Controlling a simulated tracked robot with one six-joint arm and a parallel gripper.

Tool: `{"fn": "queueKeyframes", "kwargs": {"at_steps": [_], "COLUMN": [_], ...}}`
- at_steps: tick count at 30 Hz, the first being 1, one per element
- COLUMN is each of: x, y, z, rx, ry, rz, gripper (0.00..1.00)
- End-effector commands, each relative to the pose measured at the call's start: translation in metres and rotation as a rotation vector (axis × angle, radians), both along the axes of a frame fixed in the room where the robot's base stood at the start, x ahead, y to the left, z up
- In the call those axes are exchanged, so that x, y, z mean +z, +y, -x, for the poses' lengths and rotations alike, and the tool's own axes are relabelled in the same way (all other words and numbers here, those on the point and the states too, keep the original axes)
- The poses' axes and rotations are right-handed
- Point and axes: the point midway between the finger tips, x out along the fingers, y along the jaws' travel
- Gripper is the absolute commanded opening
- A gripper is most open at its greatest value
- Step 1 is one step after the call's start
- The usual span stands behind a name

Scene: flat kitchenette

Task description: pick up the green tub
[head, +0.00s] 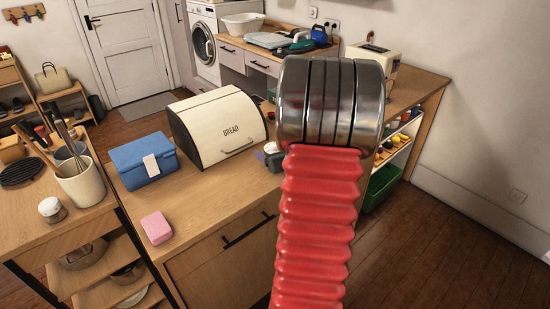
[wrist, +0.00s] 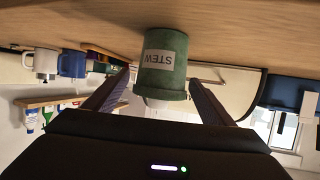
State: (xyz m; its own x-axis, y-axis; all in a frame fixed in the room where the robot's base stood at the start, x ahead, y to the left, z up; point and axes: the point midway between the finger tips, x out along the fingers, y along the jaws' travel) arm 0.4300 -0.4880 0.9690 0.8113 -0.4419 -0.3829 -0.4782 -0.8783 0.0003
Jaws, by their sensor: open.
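The green tub (wrist: 173,79) with a pale STEW label stands on the wooden counter in the wrist view, which is upside down. My gripper (wrist: 160,84) is open. Its dark fingers reach up on the left and right of the tub, with the tub seen between them. I cannot tell how deep the fingertips are around it, and no grip on it shows. In the head view the tub cannot be made out; my red arm covers much of the counter's right part.
The cream bread bin (head: 218,125) stands on the counter, also behind the tub in the wrist view (wrist: 232,92). A blue box (head: 144,160) and a pink block (head: 156,228) are to its left. Blue and white mugs (wrist: 72,63) show at the wrist view's left. The counter's front is mostly clear.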

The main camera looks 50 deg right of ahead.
Motion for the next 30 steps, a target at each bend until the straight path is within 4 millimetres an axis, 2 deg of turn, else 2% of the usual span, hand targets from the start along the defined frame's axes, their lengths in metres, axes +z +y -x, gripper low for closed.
{"fn": "queueKeyframes", "kwargs": {"at_steps": [2,24,30], "x": [0.0,0.0,0.0009], "y": [0.0,-0.0002,-0.0005], "z": [0.0001,0.0003,0.0002], "rx": [0.0,0.0,-0.001], "ry": [0.0,0.0,-0.002], "rz": [0.0,0.0,0.001], "gripper": [0.75,0.23,0.23]}}
